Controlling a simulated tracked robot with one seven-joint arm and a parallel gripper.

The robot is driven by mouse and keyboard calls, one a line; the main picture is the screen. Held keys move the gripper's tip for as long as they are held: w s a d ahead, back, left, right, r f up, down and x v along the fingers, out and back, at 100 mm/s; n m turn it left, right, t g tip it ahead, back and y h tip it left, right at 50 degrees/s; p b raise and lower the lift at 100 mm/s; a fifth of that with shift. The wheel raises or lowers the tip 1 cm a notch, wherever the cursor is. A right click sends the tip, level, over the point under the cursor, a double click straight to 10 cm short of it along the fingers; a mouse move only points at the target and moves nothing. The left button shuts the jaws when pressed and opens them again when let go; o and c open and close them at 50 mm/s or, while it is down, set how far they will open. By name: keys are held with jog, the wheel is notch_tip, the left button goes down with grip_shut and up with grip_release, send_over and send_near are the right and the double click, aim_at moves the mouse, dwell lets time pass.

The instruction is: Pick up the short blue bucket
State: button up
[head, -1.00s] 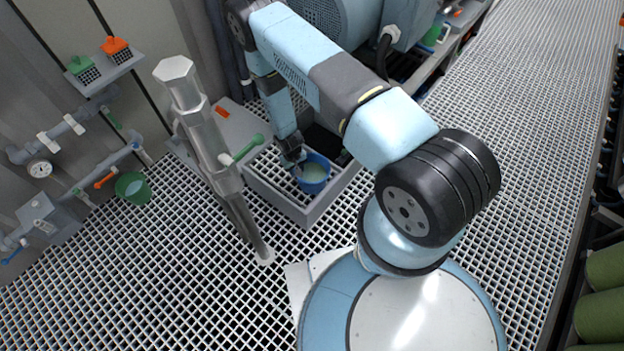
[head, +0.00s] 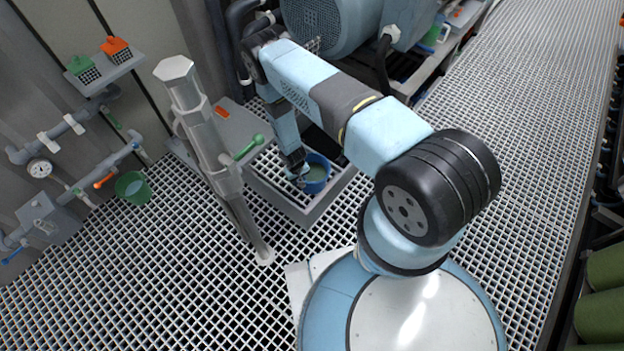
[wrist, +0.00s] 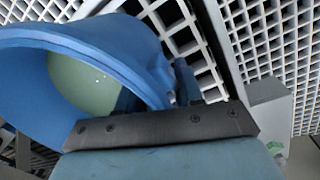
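The short blue bucket (head: 318,185) is in the grey open-topped tray (head: 310,218) on the grating, with pale green liquid inside. In the wrist view the bucket (wrist: 120,42) fills the upper left, its rim sloping across the picture close against the dark gripper body. My gripper (head: 297,176) is at the bucket's left rim in the head view. The fingertips are mostly hidden, and I cannot tell whether they are closed on the rim or whether the bucket's base touches the tray.
A grey post (head: 213,150) with a green-handled lever stands left of the tray. A green bucket (head: 133,187) hangs by the wall pipes. A large blue machine (head: 345,22) is behind. Grating floor at the front left is clear.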

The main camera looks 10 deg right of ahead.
jog(key=shift+c, duration=0.2)
grip_shut()
dwell(1.3)
